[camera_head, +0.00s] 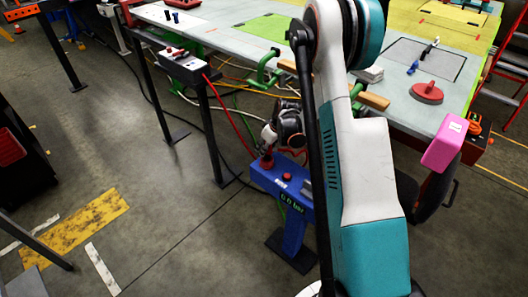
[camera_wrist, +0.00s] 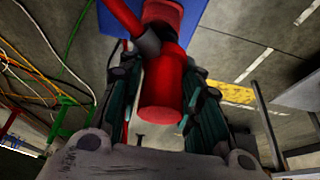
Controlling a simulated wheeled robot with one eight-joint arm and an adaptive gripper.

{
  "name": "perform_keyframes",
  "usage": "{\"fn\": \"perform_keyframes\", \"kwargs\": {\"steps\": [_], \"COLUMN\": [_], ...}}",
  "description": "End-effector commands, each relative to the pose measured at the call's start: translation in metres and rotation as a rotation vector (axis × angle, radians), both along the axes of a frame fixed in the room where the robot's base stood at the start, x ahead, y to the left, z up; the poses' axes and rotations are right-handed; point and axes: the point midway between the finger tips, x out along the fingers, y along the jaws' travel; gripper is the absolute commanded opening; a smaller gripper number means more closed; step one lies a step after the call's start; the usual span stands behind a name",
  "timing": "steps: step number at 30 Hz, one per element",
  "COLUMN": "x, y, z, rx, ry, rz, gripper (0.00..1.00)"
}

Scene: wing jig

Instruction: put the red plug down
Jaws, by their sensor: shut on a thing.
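The red plug (camera_wrist: 160,95) sits between the two dark fingers of my gripper (camera_wrist: 158,100) in the wrist view, with the fingers shut on it. A red hose (camera_wrist: 122,15) runs to a grey collar beside the plug. In the head view, my gripper (camera_head: 268,146) is over the left end of a blue stand (camera_head: 293,225) with a green "0.0 bar" readout. A red part (camera_head: 265,162) shows just below the fingers there, at the stand's top. I cannot tell whether the plug touches the stand, as the fingers hide part of it.
A red button (camera_head: 286,176) is on the stand. Hoses and cables hang nearby.

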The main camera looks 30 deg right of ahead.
Motion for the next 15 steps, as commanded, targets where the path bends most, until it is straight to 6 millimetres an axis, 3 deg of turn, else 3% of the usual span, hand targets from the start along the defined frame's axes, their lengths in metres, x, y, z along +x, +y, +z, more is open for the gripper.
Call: {"fn": "perform_keyframes", "kwargs": {"steps": [7, 15], "x": [0.017, 0.017], "y": [-0.004, -0.004], "z": [-0.003, -0.035], "rx": [0.0, -0.001], "ry": [0.0, 0.0], "rz": [0.0, 0.0], "gripper": [0.0, 0.0]}}
